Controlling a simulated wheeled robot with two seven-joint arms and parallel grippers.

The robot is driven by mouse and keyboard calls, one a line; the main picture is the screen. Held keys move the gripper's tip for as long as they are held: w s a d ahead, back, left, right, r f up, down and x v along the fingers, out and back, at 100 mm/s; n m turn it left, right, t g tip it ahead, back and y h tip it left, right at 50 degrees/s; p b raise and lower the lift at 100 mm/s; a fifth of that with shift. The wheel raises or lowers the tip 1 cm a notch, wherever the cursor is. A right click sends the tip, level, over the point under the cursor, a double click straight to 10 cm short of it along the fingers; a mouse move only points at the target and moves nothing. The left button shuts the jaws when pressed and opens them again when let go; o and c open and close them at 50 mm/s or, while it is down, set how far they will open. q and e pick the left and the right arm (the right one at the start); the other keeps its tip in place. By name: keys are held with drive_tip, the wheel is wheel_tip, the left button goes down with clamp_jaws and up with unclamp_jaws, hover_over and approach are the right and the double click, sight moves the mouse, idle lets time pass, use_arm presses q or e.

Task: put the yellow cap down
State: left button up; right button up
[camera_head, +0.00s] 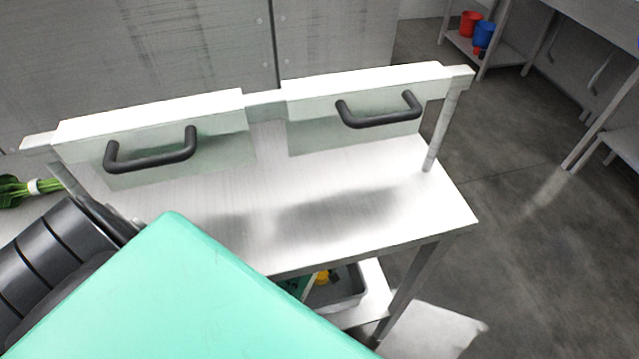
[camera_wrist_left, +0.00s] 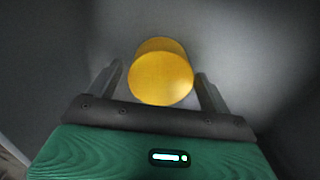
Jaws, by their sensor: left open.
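The yellow cap (camera_wrist_left: 162,74) shows in the left wrist view as a round yellow piece on or over a grey surface. My left gripper (camera_wrist_left: 158,73) is open, with one finger on each side of the cap and a gap visible at least on the right. I cannot tell whether the left finger touches it. In the head view a small yellow bit, likely the cap (camera_head: 323,277), shows in a grey bin (camera_head: 345,290) under the table, partly hidden by the tabletop edge. My right gripper is not in view.
The steel table (camera_head: 300,225) has a bare top with shadows on it. Two panels with dark handles (camera_head: 152,152) stand along its back. Greens (camera_head: 30,188) lie at the left edge. Red (camera_head: 469,23) and blue (camera_head: 484,34) buckets stand on a far shelf. The floor at right is clear.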

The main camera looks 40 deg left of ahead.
use_arm(q)
drive_tip(key=shift+r, duration=0.15)
wheel_tip(320, 180, up, 11)
drive_tip(key=p, duration=0.3)
drive_tip(key=s+d+r+m+t, duration=0.1)
drive_tip(key=s+d+r+m, duration=0.1)
drive_tip(key=s+m, duration=0.4)
drive_tip(key=s+d+r+m+t, duration=0.1)
drive_tip(key=s+d+m, duration=0.4)
drive_tip(key=s, duration=0.5)
drive_tip(key=shift+d+r+m+t+h, duration=0.25)
drive_tip(key=shift+r+m+t, duration=0.2)
drive_tip(key=shift+r, duration=0.3)
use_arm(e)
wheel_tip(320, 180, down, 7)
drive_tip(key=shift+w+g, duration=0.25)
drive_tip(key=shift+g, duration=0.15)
use_arm(q)
drive_tip(key=shift+s+a, duration=0.1)
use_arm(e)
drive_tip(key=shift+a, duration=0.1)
